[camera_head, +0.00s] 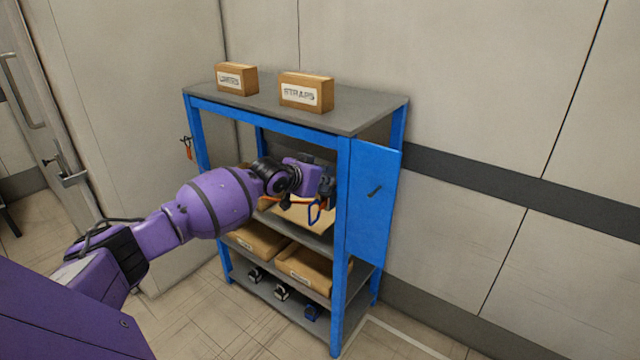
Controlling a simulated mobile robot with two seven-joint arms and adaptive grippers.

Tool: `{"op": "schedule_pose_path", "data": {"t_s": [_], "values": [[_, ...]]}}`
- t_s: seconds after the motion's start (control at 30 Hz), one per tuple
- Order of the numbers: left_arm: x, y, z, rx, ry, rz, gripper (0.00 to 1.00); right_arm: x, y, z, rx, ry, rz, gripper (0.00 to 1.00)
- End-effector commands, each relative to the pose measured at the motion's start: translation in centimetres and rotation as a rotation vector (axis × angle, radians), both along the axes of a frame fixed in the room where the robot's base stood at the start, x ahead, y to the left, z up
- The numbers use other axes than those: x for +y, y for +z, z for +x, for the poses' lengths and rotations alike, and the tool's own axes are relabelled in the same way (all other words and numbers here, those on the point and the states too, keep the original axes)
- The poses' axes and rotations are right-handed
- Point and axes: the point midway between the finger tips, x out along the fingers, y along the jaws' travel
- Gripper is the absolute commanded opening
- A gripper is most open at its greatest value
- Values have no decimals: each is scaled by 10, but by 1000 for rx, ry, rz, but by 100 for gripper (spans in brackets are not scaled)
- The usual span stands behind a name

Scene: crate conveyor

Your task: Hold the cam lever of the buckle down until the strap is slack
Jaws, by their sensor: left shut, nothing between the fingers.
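My left arm reaches in from the left to the front of a blue shelf unit. My left gripper (327,190) is dark and small in the view, shut with nothing in it, near the unit's front right post. A thin orange strap (298,204) shows just below the wrist, in front of a crate on the upper shelf. A blue loop (315,212) hangs beside it, just under the gripper. I cannot make out the buckle or its cam lever; the gripper and wrist cover that spot. Whether the gripper touches anything there is unclear. My right gripper is out of view.
The shelf unit (342,118) carries two labelled boxes (237,78) (306,92) on top. Crates (303,272) fill the middle shelf, and several small items (281,291) sit at the bottom. A blue side panel (374,203) stands out at right. An orange item (187,147) hangs at left.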

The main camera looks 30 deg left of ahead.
Motion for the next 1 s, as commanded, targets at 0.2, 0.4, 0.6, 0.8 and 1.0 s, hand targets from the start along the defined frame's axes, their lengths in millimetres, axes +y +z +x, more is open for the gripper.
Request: {"op": "schedule_pose_path", "data": {"t_s": [0.2, 0.4, 0.6, 0.8, 1.0], "values": [[4, -4, -2, 10, 6, 5, 0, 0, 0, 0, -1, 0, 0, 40], [5, -4, -3, 12, 7, 7, 0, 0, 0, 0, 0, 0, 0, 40], [0, 36, -4, -6, 6, 5, 0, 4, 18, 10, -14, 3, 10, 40], [-2, 66, -30, 2, 5, 8, 0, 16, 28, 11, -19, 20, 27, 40], [0, 90, -60, 8, 6, 7, 0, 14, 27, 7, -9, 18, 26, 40]]}}
